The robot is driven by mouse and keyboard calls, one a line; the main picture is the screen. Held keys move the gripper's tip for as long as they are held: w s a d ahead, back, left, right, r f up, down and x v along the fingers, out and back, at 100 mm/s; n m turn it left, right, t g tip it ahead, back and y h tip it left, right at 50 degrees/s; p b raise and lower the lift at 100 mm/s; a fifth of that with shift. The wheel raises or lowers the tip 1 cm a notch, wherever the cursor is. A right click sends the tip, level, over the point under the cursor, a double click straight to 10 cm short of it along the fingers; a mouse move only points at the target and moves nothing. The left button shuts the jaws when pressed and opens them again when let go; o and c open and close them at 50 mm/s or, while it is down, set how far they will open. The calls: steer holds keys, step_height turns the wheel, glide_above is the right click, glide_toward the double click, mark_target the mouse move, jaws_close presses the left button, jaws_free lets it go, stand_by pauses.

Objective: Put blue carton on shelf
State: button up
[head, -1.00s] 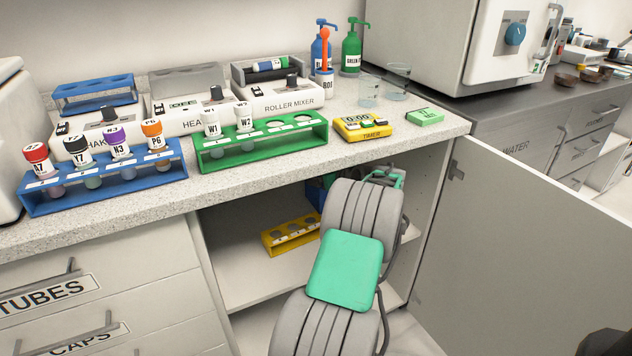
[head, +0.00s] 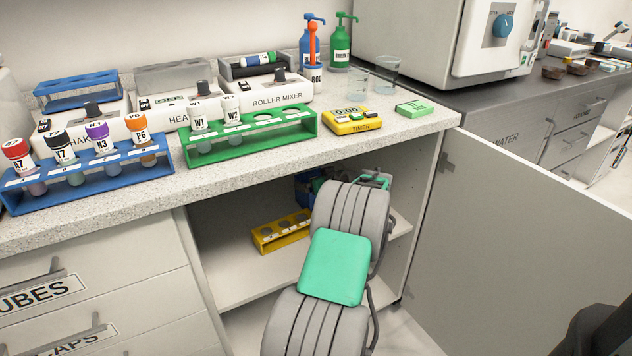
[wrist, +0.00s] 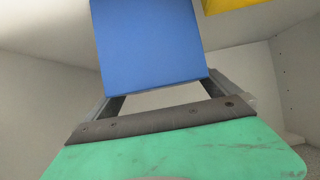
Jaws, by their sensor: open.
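The blue carton (wrist: 150,42) fills the upper middle of the wrist view, close in front of my gripper (wrist: 158,88). My gripper is open, with one finger towards each side of the carton's near end. I cannot tell whether the fingers touch it. In the head view a blue thing, probably the carton (head: 304,190), shows in the open cabinet under the counter, mostly hidden behind my arm. The cabinet's inner shelf (head: 235,278) is pale and shows left of my arm. My gripper is largely hidden by my arm in the head view.
A yellow rack (head: 281,233) stands on the shelf left of my arm. The cabinet door (head: 520,240) stands open at the right. The counter (head: 230,180) above holds tube racks, mixers, a timer (head: 352,121) and beakers. The shelf's front left is clear.

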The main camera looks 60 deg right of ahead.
steer(key=p+v, duration=0.2)
steer(key=v, duration=1)
steer(key=shift+p, duration=0.35)
